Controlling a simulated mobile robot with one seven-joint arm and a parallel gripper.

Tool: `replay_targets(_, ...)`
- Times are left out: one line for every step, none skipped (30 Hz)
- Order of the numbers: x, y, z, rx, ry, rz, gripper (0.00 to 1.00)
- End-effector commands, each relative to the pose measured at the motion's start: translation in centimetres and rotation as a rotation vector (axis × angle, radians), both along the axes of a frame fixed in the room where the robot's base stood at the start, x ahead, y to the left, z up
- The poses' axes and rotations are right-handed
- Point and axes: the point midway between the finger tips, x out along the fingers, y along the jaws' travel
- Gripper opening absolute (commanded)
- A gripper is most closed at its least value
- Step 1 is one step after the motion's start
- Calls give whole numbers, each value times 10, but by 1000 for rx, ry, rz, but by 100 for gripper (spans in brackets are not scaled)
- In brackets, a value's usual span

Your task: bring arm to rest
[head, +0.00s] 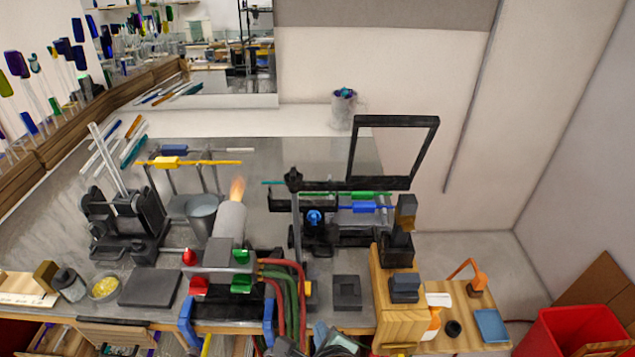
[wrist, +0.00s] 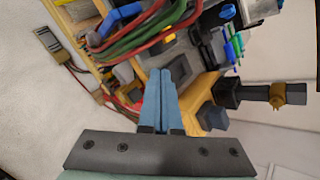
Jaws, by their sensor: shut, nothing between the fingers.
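My gripper (wrist: 160,74) shows in the wrist view with its two blue fingers pressed together and nothing between them. The fingers appear in front of the bench edge, near a grey block with a square recess (wrist: 180,70) and the red and green hoses (wrist: 150,35). I cannot tell whether the fingertips touch anything. In the head view, part of a dark and bluish shape shows at the bottom edge, and I cannot make out my gripper there for certain.
The grey bench (head: 255,150) holds a burner with a flame (head: 237,190), a metal cup (head: 201,212), hoses (head: 290,285) and a black frame (head: 352,150). A wooden stand (head: 397,315) is at its right end. A red bin (head: 572,332) stands at lower right.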

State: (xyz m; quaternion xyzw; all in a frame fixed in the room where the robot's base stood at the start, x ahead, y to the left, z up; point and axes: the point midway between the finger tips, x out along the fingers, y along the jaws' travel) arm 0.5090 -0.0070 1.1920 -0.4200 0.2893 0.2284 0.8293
Motion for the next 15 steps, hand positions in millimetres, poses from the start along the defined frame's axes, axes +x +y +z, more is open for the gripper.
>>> replay_targets(16, 0, 15, -57, -76, 38, 0)
replay_targets(22, -1, 24, -96, -112, 61, 0)
replay_targets(30, -2, 36, -147, -156, 91, 0)
replay_targets(36, -2, 46, -188, -193, 113, 0)
replay_targets(42, -2, 57, -230, -232, 134, 0)
replay_targets(49, -3, 71, -290, -282, 161, 0)
replay_targets(54, -3, 83, -339, -321, 181, 0)
replay_targets(59, -3, 95, -389, -362, 200, 0)
replay_targets(65, -3, 113, -462, -421, 225, 0)
replay_targets(69, -3, 127, -525, -466, 243, 0)
replay_targets(72, -4, 142, -590, -513, 258, 0)
replay_targets(76, -3, 165, -688, -581, 277, 0)
replay_targets(77, -3, 183, -769, -633, 289, 0)
replay_targets(78, -3, 202, -856, -685, 296, 0)
replay_targets(76, -3, 228, -977, -752, 301, 0)
